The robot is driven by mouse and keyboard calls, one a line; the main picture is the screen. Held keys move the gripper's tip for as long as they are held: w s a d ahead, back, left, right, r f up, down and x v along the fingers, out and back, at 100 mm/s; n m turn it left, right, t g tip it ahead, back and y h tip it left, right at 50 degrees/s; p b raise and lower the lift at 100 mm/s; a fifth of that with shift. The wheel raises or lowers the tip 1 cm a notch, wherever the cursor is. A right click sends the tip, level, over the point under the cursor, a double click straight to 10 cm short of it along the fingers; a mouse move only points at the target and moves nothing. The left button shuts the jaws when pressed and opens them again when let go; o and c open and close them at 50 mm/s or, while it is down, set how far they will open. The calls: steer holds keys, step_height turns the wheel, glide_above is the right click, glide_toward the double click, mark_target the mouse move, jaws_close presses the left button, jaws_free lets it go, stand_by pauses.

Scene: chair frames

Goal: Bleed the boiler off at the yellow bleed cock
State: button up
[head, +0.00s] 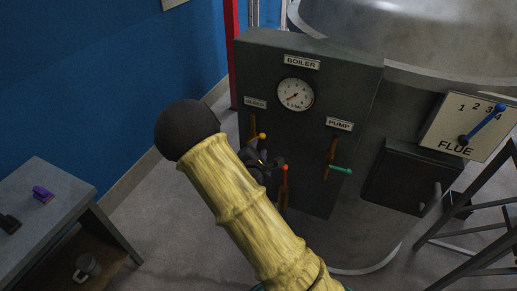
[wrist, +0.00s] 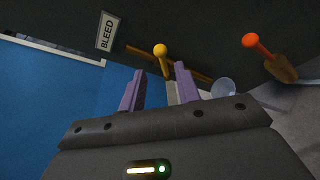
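The yellow bleed cock (head: 262,136) sticks out from the left part of the dark boiler panel, below a small label. In the wrist view its round yellow knob (wrist: 160,50) stands just beyond the fingertips, between them, with its stem running down towards the right finger. The BLEED label (wrist: 107,31) is to its upper left. My gripper (wrist: 158,78) is open, its two purple fingers apart on either side of the lever. I cannot tell whether the right finger touches the stem. In the head view my gripper (head: 262,158) is partly hidden by my arm.
An orange-red lever knob (wrist: 251,40) is close by on the right; it also shows in the head view (head: 284,168). The green pump handle (head: 342,170), gauge (head: 295,95) and blue flue lever (head: 484,126) are further right. A grey table (head: 60,195) stands left.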

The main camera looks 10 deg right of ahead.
mark_target(261, 137)
steer(key=shift+b+x, duration=0.85)
steer(key=shift+x, duration=3.05)
steer(key=shift+w+a, duration=0.1)
steer(key=c, duration=0.5)
